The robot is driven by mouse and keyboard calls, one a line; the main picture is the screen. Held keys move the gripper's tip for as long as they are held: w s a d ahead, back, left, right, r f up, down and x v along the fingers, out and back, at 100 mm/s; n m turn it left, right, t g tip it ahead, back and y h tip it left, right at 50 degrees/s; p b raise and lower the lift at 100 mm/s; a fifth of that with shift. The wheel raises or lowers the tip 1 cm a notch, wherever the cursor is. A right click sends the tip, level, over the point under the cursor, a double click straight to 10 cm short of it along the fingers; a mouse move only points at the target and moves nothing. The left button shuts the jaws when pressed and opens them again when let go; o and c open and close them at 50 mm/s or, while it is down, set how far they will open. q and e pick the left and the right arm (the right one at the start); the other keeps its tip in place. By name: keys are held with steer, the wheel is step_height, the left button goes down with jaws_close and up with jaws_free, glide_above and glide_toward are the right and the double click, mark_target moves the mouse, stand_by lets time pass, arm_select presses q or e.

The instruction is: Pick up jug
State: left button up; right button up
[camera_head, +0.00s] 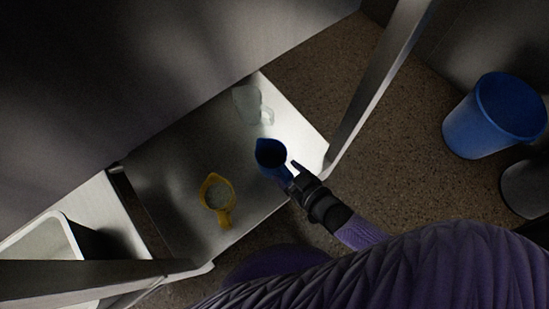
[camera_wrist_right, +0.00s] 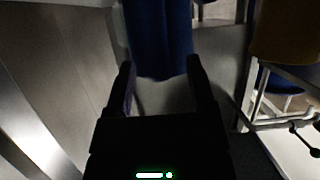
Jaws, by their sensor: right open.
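A blue jug (camera_head: 269,155) stands on the metal shelf with its handle side toward my right gripper. My right gripper (camera_head: 291,172) is open at the handle side of the blue jug. In the right wrist view the blue jug (camera_wrist_right: 158,40) shows ahead of and between the fingertips of the right gripper (camera_wrist_right: 160,66); whether they touch it I cannot tell. My left gripper is not in view.
The metal shelf (camera_head: 165,190) has upright posts, one close to the right of the jugs (camera_head: 375,90). A white basin (camera_head: 40,240) is at lower left. A blue bin (camera_head: 470,125) stands on the speckled floor at right.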

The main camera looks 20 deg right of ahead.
steer(key=shift+w, duration=0.15)
jaws_close()
stand_by(0.4)
